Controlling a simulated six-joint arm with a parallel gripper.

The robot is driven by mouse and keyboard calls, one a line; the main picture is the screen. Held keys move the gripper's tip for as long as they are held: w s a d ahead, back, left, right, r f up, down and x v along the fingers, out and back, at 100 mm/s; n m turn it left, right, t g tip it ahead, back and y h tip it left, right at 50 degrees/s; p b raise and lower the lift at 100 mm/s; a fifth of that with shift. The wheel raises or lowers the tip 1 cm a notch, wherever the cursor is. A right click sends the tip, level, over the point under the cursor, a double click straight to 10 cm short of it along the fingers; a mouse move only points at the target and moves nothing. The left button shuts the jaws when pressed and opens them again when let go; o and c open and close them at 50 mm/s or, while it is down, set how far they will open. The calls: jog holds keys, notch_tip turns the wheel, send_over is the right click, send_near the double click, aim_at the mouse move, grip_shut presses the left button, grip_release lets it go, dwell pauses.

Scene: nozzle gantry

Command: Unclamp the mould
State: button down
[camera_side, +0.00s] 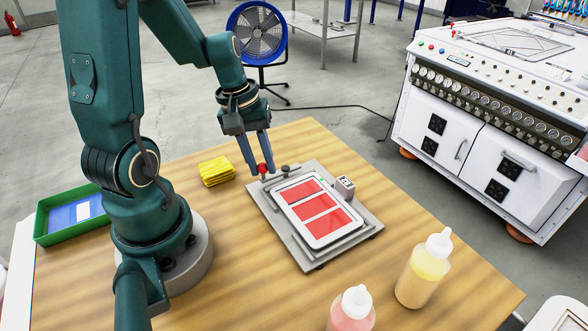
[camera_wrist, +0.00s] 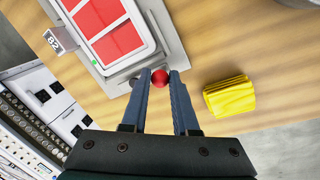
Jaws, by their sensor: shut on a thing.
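The mould (camera_side: 318,213) is a white-framed tray with several red rectangular cavities, lying on a grey metal base plate (camera_side: 355,237) on the table. A red ball knob (camera_side: 262,168) sits at the plate's far-left corner, beside a dark round knob (camera_side: 286,169). My gripper (camera_side: 264,160) points down at this corner, its fingers closed on the red knob. In the wrist view the red knob (camera_wrist: 160,78) sits between the fingertips, with the dark knob (camera_wrist: 139,86) just left of it. The mould (camera_wrist: 108,28) lies beyond the fingers. The clamp's inner parts are too small to make out.
A small numbered block (camera_side: 344,186) stands on the plate's right edge. Folded yellow cloths (camera_side: 216,172) lie left of the plate. Two squeeze bottles, yellow (camera_side: 424,270) and pink (camera_side: 352,310), stand at the front. A green tray (camera_side: 72,214) is at left.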

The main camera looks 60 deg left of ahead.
dwell(0.3)
jog(key=c, duration=0.7)
grip_release()
jog(key=shift+r, duration=0.1)
jog(key=r, duration=0.3)
jog(key=shift+s+a+r, duration=0.2)
jog(key=shift+a, duration=0.05)
jog(key=shift+s+r, duration=0.2)
jog(key=shift+r, duration=0.5)
jog(key=s+d+r+m+t, duration=0.1)
jog(key=d+r+m, duration=0.1)
jog(key=d+m, duration=0.1)
jog(key=s+d+r+m+t, duration=0.1)
jog(key=d+r+m, duration=0.1)
jog(key=d+m, duration=0.2)
jog(key=s+d+r+m+t+y, duration=0.1)
jog(key=s+d+r+m+t, duration=0.1)
jog(key=d+m, duration=0.2)
jog(key=shift+d+r, duration=0.2)
jog(key=shift+r, duration=0.2)
